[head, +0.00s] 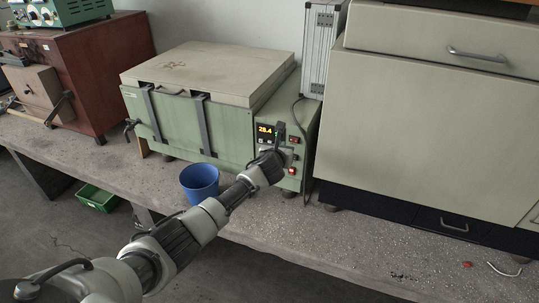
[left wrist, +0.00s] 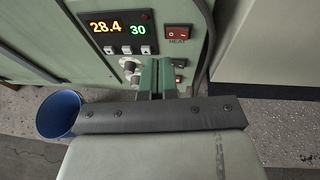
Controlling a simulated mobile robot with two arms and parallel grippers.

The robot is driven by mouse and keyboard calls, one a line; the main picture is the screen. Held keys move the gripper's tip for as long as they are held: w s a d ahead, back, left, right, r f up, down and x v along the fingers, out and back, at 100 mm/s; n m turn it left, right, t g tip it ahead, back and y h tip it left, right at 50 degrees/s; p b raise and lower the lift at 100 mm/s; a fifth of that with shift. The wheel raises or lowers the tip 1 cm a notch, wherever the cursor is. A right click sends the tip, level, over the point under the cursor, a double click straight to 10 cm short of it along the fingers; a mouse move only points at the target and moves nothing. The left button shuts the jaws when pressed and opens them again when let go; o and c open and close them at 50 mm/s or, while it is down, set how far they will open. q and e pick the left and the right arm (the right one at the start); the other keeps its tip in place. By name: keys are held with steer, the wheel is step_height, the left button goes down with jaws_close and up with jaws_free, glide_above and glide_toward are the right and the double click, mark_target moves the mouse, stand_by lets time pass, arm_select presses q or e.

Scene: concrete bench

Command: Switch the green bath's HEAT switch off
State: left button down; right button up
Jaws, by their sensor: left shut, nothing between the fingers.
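The green bath (head: 180,120) stands on the bench with its pale lid shut. Its control panel is at the right end, with a display (left wrist: 117,26) reading 28.4 in orange and 30 in green. The red HEAT switch (left wrist: 178,32) is right of the display, with its label below; it also shows in the head view (head: 295,140). I cannot tell which way its rocker is pressed. My left gripper (head: 279,132) is at the panel, its fingers together and empty. In the left wrist view the fingertips (left wrist: 157,65) are below and slightly left of the switch, apart from it.
A blue bucket (head: 200,183) is in front of the bath. A cable hangs along the panel's right side. A cabinet (head: 420,120) stands to the right.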

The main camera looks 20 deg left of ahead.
arm_select(q)
steer(key=a+v, duration=0.1)
steer(key=v, duration=0.5)
steer(key=shift+s+a, duration=0.35)
steer(key=shift+s, duration=0.1)
arm_select(e)
steer(key=shift+w+a+f, duration=0.1)
steer(key=shift+w+a, duration=0.05)
steer(key=shift+w, duration=0.3)
steer(key=shift+w+a+f, duration=0.1)
steer(key=shift+w+a, duration=0.05)
steer(key=shift+w, duration=0.3)
steer(key=shift+w+r, duration=0.1)
steer(key=shift+w, duration=0.2)
